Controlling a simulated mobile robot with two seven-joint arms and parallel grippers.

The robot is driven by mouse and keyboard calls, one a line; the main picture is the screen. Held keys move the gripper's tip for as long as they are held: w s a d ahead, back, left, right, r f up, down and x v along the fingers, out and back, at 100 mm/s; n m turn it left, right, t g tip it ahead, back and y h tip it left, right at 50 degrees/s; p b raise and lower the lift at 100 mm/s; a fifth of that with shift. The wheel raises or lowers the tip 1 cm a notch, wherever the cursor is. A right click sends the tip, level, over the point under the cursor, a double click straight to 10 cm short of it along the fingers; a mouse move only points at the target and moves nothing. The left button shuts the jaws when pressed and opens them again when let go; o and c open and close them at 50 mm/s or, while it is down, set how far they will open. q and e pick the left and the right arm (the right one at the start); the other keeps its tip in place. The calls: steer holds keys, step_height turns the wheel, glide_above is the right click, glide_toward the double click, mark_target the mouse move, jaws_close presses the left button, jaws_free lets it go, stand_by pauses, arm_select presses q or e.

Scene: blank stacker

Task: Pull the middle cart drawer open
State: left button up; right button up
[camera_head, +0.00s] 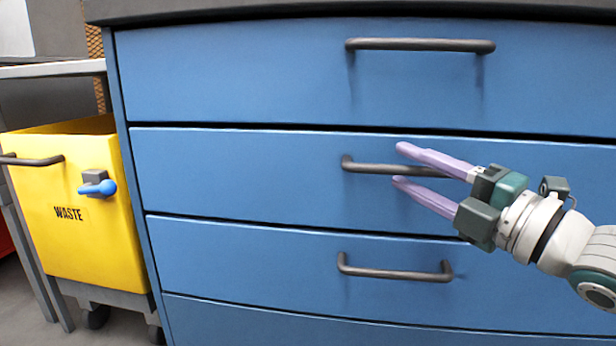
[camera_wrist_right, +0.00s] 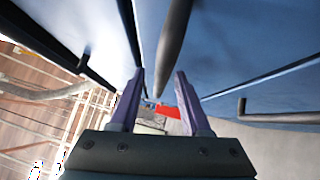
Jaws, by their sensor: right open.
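The middle drawer (camera_head: 240,178) is a blue front in the cart, and it looks flush with the drawers above and below. Its dark bar handle (camera_head: 355,166) runs sideways across the front. My right gripper (camera_head: 397,166) reaches in from the right, with its two purple fingers open, one above and one below the handle's line. The fingers cover part of the handle's right side. In the right wrist view the handle bar (camera_wrist_right: 174,40) appears between the two open fingers (camera_wrist_right: 160,75), without visible clamping. My left gripper is out of view.
The top drawer handle (camera_head: 420,45) sits above the gripper and the lower drawer handle (camera_head: 395,272) below it. A yellow waste bin (camera_head: 85,235) with a blue knob (camera_head: 97,188) stands left of the cart. A dark countertop edge (camera_head: 300,10) runs along the top.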

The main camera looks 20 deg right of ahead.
steer(key=shift+w, duration=0.2)
jaws_close()
stand_by(0.3)
stand_by(1.1)
